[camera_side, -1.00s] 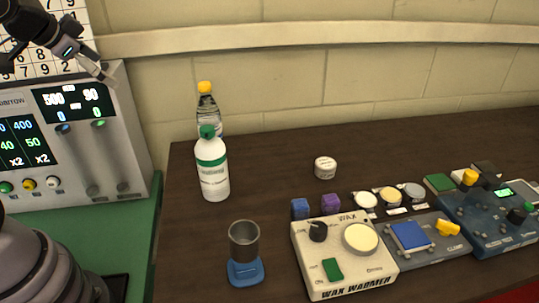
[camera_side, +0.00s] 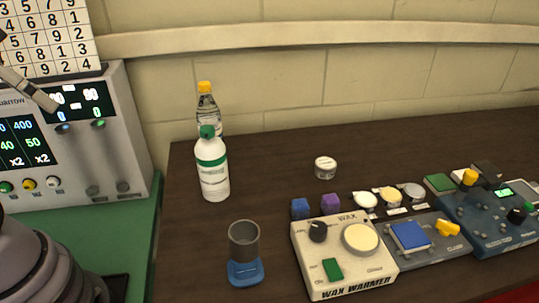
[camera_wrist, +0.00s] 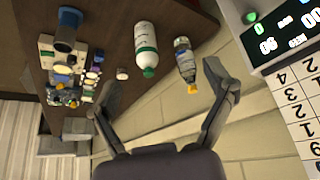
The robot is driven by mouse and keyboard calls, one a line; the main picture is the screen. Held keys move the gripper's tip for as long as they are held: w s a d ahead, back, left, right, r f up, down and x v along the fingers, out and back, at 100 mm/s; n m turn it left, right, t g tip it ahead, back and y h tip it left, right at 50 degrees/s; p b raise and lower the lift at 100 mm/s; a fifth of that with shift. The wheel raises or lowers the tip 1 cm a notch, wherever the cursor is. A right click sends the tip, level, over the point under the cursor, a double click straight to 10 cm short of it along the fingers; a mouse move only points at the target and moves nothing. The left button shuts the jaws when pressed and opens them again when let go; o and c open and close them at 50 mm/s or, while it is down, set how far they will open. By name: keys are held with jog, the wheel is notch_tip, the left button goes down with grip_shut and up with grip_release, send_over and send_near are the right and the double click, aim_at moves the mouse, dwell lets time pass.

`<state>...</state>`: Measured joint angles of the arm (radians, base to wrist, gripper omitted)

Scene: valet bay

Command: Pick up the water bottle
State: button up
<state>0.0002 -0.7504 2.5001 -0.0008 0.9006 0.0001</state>
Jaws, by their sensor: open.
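The water bottle (camera_side: 208,112) is clear with a yellow cap and stands upright at the back left of the dark table. A white bottle with a green cap (camera_side: 213,172) stands in front of it and hides its lower part. In the wrist view the water bottle (camera_wrist: 186,62) lies between my finger lines, close to the right finger in the picture, with the white bottle (camera_wrist: 146,47) to its left. My gripper (camera_wrist: 168,88) is open and empty, apart from both bottles. In the side view only a finger of mine shows at the left edge.
A grey cup on a blue base (camera_side: 244,243), a wax warmer (camera_side: 345,262), a small white jar (camera_side: 325,168) and several blocks and devices fill the front and right. A display unit (camera_side: 125,140) stands left. A wall is close behind the water bottle.

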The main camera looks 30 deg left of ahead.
jog(key=n+t+y, duration=0.2)
jog(key=t, duration=0.7)
send_over(203, 121)
jog(key=d, duration=0.1)
jog(key=f, duration=1.5)
jog(key=shift+s+d, duration=0.15)
jog(key=shift+s, duration=0.25)
jog(key=f+t, duration=0.1)
jog(key=f, duration=0.1)
jog(key=f+t+y, duration=0.1)
jog(key=f, duration=0.1)
jog(key=s+f, duration=0.1)
jog(key=f, duration=0.1)
jog(key=shift+s+a+t, duration=0.1)
jog(key=shift+a+t, duration=0.3)
jog(key=w, duration=0.2)
jog(key=w+a, duration=0.1)
jog(key=w, duration=0.1)
jog(key=w+a, duration=0.1)
jog(key=w, duration=0.2)
jog(key=shift+w+r, duration=0.1)
jog(key=shift+c, duration=0.3)
jog(key=c, duration=1)
